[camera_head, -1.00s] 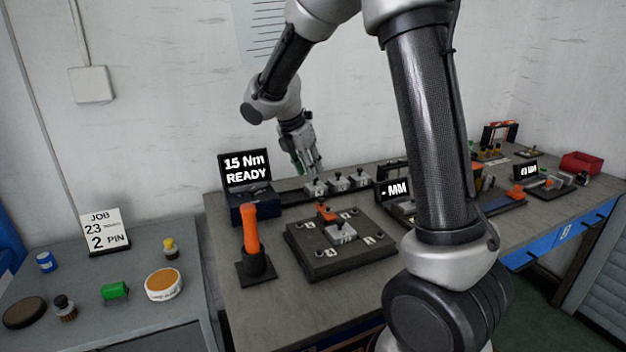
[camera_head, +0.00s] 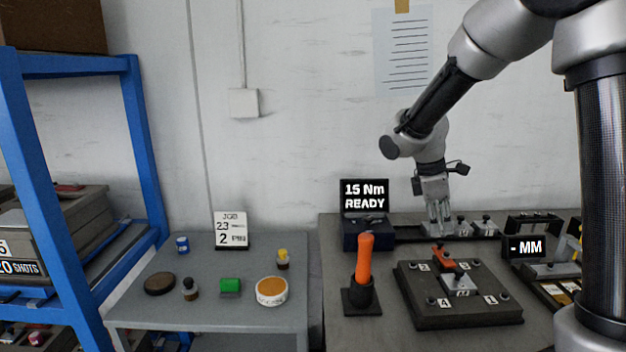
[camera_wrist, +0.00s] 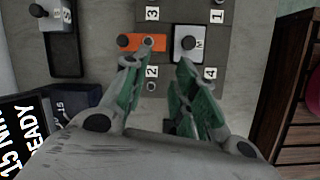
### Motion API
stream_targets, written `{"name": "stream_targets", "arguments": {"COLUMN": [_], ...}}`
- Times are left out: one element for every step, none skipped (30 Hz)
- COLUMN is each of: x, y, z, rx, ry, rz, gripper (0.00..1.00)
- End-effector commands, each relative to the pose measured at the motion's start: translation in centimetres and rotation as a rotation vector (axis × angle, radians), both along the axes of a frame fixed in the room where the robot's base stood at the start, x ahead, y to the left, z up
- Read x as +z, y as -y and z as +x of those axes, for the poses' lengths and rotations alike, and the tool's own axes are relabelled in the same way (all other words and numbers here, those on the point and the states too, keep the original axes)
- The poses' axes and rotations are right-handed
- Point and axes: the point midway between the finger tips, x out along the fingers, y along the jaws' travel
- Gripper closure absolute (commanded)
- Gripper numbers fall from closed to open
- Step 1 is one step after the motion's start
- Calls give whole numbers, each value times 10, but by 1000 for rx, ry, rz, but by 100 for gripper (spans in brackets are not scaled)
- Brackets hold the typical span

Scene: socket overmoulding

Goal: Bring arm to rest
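My arm reaches in from the upper right of the head view. My gripper (camera_head: 438,228) hangs down near the back of the bench, behind the dark plate (camera_head: 420,308). In the wrist view its green-padded fingers (camera_wrist: 160,72) are apart, with nothing seen between them. The dark plate with numbered corners also shows in the wrist view (camera_wrist: 180,92). An orange clamp piece (camera_head: 443,257) and a grey metal block (camera_head: 461,283) sit on the plate, apart from the fingers.
A "15 Nm READY" display (camera_head: 364,196), an orange-handled tool (camera_head: 364,260) in its stand and a "- MM" display (camera_head: 527,246) are on the bench. A side table (camera_head: 200,325) holds small items. A blue shelf rack (camera_head: 140,150) stands left.

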Motion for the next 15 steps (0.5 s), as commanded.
{"name": "stream_targets", "arguments": {"x": [6,9,14,18,22,27,31,36,41,46,50,55,59,62,67], "y": [3,4,7,9,10,13,15,17,19,21,22,25,26,27,29], "z": [-17,-28,-43,-54,-64,-79,-90,-101,-116,-128,-141,-157,-170,-181,-195], "rx": [-110,-188,-293,-365,-434,-525,-592,-659,-747,-815,-878,-962,-1020,-1070,-1126], "ry": [25,42,65,80,97,118,134,152,173,191,208,232,250,267,291], "rz": [23,39,61,77,92,116,134,152,179,201,224,258,285,312,348], "gripper": [72,72,72,72,72,72,72,72,72,72,72,72,72,72,72]}}
